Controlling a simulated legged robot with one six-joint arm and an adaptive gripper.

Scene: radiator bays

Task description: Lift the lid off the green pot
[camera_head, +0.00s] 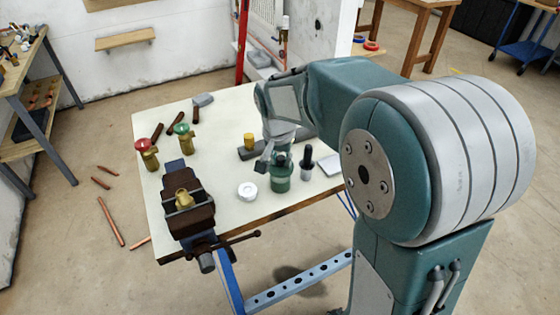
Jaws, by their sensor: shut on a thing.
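The green pot (281,184) stands on the white bench top near its front edge. Its dark green lid (281,169) is at the top of the pot; I cannot tell whether there is a gap between them. My gripper (276,159) reaches down from above and is shut on the lid, at its top. The fingertips are small here and partly hidden by my own wrist.
A white round thing (247,191) stands left of the pot, and a dark-topped grey bottle (306,162) stands close on its right. A vise (188,200) is clamped at the bench's front left. Red-topped (146,150) and green-topped (184,136) brass valves stand behind it.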

